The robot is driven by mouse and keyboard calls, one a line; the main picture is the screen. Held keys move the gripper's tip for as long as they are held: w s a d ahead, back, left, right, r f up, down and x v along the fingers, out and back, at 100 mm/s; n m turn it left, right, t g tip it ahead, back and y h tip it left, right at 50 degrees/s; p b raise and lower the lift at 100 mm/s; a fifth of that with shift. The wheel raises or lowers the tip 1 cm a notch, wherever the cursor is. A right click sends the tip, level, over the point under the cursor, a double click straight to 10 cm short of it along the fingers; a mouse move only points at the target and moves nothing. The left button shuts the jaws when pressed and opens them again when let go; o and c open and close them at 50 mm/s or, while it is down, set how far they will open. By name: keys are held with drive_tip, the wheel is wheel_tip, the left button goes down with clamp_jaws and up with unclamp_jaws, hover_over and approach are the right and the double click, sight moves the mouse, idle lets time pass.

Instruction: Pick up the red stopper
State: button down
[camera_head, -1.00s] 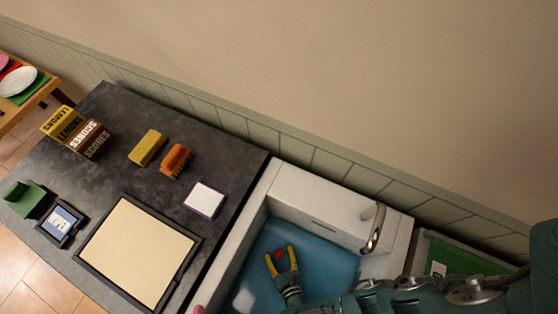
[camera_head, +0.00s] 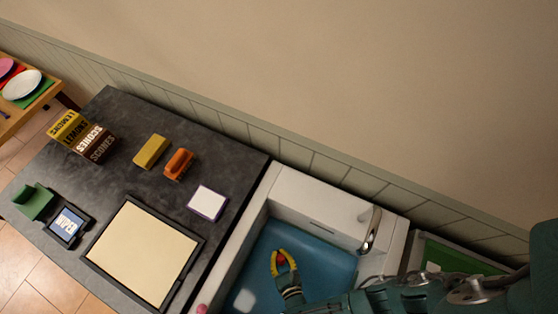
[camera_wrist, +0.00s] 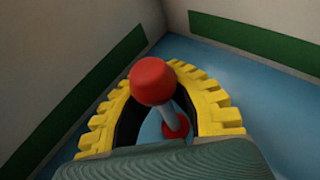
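The red stopper (camera_wrist: 153,82) has a round red knob, a grey stem and a small red base. It leans between my gripper's yellow fingers in the wrist view, and the knob covers part of the left finger. In the head view the stopper (camera_head: 281,260) is a small red spot between the fingers, over the blue sink floor. The exact contact is partly hidden by the knob. I cannot tell whether the base touches the floor.
The sink's blue floor (camera_head: 320,264) is enclosed by white walls, with a metal faucet (camera_head: 371,232) at the back right. The dark counter on the left holds a black-framed cream board (camera_head: 143,250), an orange brush (camera_head: 179,164), a yellow block (camera_head: 150,152) and boxes.

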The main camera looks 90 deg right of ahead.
wheel_tip(320, 180, up, 6)
drive_tip(key=shift+f+p, duration=0.2)
drive_tip(key=shift+p, duration=0.55)
drive_tip(key=c, duration=1.7)
unclamp_jaws()
drive_tip(key=shift+c, duration=0.2)
drive_tip(key=o, duration=1.4)
drive_tip(key=v, duration=1.1)
drive_tip(key=shift+s+a+r, duration=0.1)
drive_tip(key=shift+s+a, duration=0.05)
drive_tip(key=shift+a, duration=0.15)
drive_tip(key=shift+c, duration=0.3)
drive_tip(key=shift+a, duration=0.1)
drive_tip(key=shift+c, duration=1.2)
